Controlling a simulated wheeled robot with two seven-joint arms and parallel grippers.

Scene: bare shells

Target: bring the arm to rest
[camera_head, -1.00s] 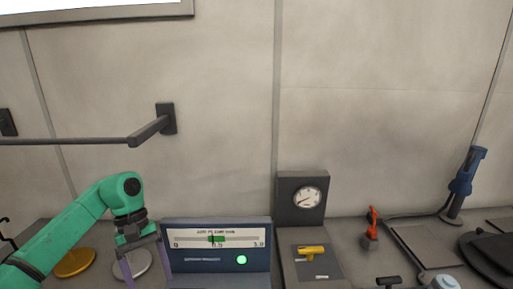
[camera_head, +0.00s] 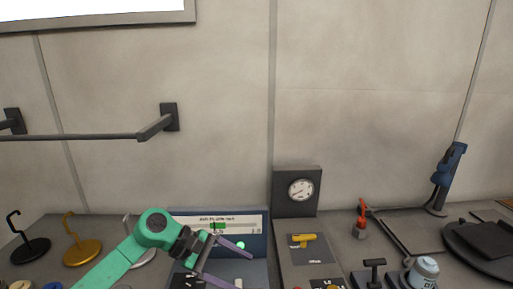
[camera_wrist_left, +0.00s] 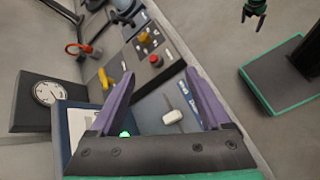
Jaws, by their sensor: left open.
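My left arm is green and comes in from the lower left in the head view. My left gripper (camera_head: 240,268) has two purple fingers spread apart with nothing between them. It is in front of the blue display panel (camera_head: 262,222) and hides part of it. In the left wrist view the open fingers (camera_wrist_left: 160,75) frame a white-handled slider (camera_wrist_left: 172,116) on the panel; I cannot tell that they touch it. A small dark gripper (camera_wrist_left: 254,12), seemingly my right one, hangs at the top of that view, too small to read.
A dark gauge box (camera_head: 296,208) stands beside the panel, with a yellow lever (camera_head: 303,238) in front. Gold (camera_head: 82,250) and black hook stands (camera_head: 30,250) are at left. A wall rail (camera_head: 80,137) is above.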

